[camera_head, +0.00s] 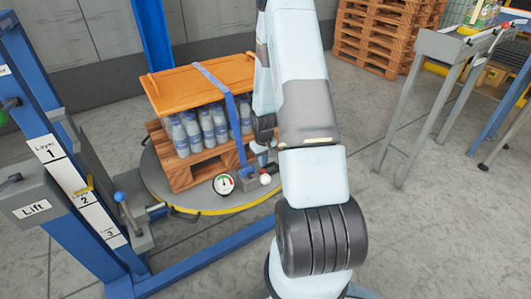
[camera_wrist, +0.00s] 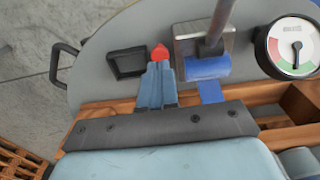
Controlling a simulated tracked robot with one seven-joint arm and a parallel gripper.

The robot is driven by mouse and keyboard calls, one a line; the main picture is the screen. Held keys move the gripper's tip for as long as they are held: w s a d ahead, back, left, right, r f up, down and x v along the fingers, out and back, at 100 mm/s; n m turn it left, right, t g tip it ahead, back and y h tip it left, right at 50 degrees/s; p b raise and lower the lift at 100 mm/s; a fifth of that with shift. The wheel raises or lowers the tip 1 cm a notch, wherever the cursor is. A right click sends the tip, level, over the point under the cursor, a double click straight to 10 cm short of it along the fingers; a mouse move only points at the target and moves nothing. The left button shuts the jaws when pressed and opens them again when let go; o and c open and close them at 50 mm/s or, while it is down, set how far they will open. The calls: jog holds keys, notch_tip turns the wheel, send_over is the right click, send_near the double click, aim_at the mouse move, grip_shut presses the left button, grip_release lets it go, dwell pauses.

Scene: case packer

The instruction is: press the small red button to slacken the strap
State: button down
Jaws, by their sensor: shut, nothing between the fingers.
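The small red button (camera_wrist: 160,52) shows in the wrist view just past the tips of my gripper (camera_wrist: 158,68). My gripper's blue-grey fingers are shut together and empty, pointing at it. I cannot tell whether the tips touch it. Beside it to the right is the metal tensioner (camera_wrist: 190,45) with a bar and blue strap (camera_wrist: 210,91). In the head view the strap (camera_head: 229,105) runs over the wooden top board (camera_head: 180,88) and down the bottle load's front.
A round dial gauge (camera_wrist: 291,46) sits right of the tensioner; it also shows in the head view (camera_head: 223,184). A dark square frame (camera_wrist: 127,62) lies left of the button. The pallet (camera_head: 184,172) stands on a round turntable (camera_head: 160,187). A blue lift post (camera_head: 45,130) stands left.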

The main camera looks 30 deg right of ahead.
aim_at(263, 171)
jog(key=shift+w+f, duration=0.1)
jog(key=shift+f, duration=1.55)
jog(key=shift+f, duration=0.1)
jog(key=shift+s+f, duration=0.2)
jog(key=shift+f, duration=0.75)
notch_tip(263, 171, up, 14)
jog(key=shift+r, duration=0.2)
jog(key=shift+s, duration=0.1)
